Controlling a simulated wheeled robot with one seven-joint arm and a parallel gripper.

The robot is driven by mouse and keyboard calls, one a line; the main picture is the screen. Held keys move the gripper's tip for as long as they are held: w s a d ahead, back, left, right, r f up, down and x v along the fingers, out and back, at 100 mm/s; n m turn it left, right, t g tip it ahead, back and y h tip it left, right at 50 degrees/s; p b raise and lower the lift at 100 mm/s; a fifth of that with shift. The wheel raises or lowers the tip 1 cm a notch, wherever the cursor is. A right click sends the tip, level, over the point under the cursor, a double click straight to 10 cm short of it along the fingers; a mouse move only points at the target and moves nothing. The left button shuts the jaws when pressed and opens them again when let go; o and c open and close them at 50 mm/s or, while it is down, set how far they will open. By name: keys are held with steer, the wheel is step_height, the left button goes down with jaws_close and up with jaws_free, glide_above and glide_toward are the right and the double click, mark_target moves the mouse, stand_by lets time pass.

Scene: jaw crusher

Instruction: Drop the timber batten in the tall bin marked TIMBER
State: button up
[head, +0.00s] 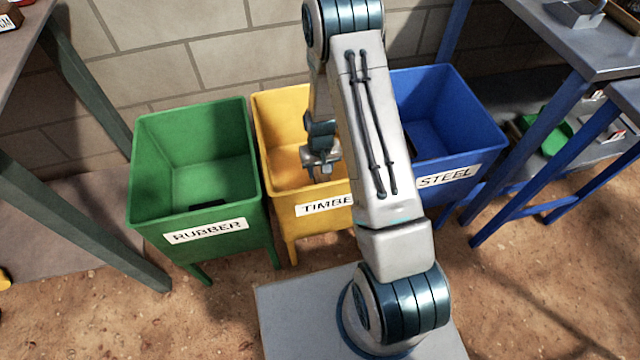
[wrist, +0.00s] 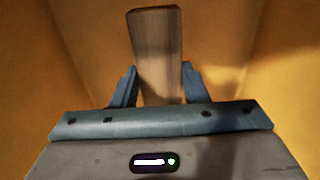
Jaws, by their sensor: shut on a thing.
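The timber batten (wrist: 156,50) is a brown wooden bar seen in the wrist view, upright in the picture between the two fingers. My gripper (wrist: 158,88) is shut on it. Yellow walls surround the batten and gripper in the wrist view. In the head view my gripper (head: 322,172) is at the opening of the yellow bin (head: 283,104), whose label reads "TIMBE" with the rest hidden by my arm. The batten cannot be made out in the head view.
A green bin (head: 205,222) marked RUBBER stands left of the yellow bin, with a dark piece inside. A blue bin (head: 470,150) marked STEEL stands on the right, with a dark piece inside. A block wall (head: 160,45) is behind. Benches flank both sides.

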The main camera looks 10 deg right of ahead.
mark_target(320, 181)
steer(key=shift+f+b, duration=0.8)
steer(key=shift+f, duration=2.35)
steer(key=shift+f, duration=0.15)
steer(key=o, duration=1.1)
